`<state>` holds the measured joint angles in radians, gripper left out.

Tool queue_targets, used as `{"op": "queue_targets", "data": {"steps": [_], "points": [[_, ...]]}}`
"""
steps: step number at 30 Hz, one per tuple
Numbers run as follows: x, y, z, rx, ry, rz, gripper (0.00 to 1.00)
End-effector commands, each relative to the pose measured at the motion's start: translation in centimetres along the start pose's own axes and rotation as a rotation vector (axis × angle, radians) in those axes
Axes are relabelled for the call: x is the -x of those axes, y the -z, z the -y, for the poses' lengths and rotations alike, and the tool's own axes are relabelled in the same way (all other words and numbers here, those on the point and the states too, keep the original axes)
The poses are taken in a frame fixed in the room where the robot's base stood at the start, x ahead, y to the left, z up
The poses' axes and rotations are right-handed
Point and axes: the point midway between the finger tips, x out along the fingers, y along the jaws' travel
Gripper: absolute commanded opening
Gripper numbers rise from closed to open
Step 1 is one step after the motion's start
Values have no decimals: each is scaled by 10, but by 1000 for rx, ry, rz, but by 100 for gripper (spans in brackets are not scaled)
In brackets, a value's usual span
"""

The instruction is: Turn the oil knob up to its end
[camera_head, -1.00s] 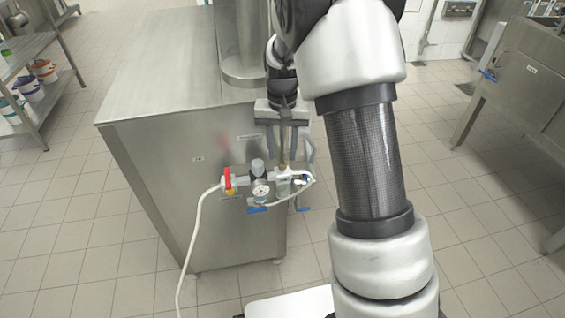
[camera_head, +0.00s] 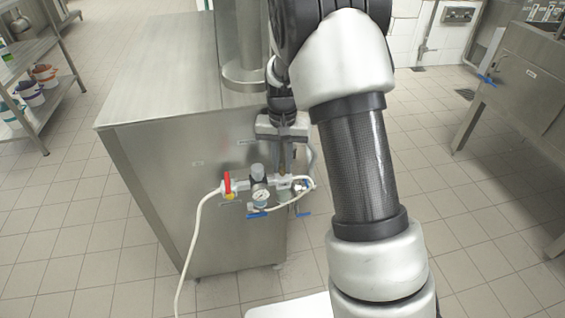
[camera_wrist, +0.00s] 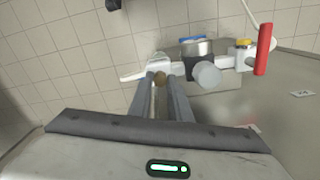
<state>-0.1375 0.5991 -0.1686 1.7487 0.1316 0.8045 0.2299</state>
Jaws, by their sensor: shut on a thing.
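In the head view, my gripper (camera_head: 283,170) reaches the right part of the assembly. There the fingers mostly hide the knob, and its turn angle cannot be read.
A white hose (camera_head: 200,225) runs to the floor. The steel cabinet (camera_head: 150,160) stands behind.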

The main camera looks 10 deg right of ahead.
Motion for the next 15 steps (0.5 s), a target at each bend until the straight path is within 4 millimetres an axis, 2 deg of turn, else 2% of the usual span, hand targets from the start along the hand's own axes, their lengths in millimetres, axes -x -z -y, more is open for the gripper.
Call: {"op": "queue_targets", "data": {"steps": [4,11,12,15], "points": [[2,0,0,-83,0,1,0],[1,0,0,-86,0,0,0],[1,0,0,-86,0,0,22],[1,0,0,-85,0,0,36]]}}
